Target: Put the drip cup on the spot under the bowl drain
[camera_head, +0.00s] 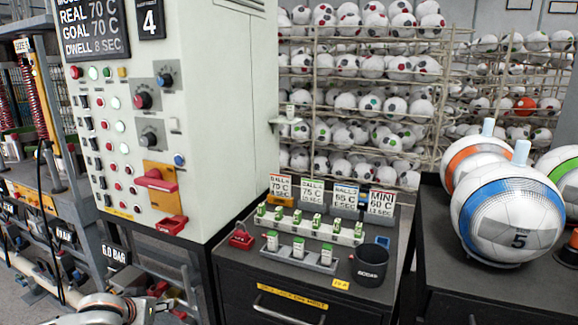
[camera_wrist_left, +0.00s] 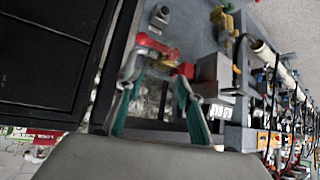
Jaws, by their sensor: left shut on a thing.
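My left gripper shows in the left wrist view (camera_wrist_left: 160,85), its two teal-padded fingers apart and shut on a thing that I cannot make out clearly. A red piece (camera_wrist_left: 155,44) shows near the fingertips; I cannot tell whether it is held or lies beyond. In the head view, part of my left arm (camera_head: 105,308) shows at the bottom left, and its fingertips are not clear. I cannot surely pick out the drip cup, the bowl drain or the spot under it. My right gripper is not in view.
A tall control cabinet (camera_head: 215,130) stands behind. The dark side cabinet (camera_head: 300,285) carries a black cup (camera_head: 370,265), small bottles and signs. Large balls (camera_head: 505,215) stand at the right. A grey bench (camera_head: 65,205) is at the left, with a black box (camera_wrist_left: 50,50) in the wrist view.

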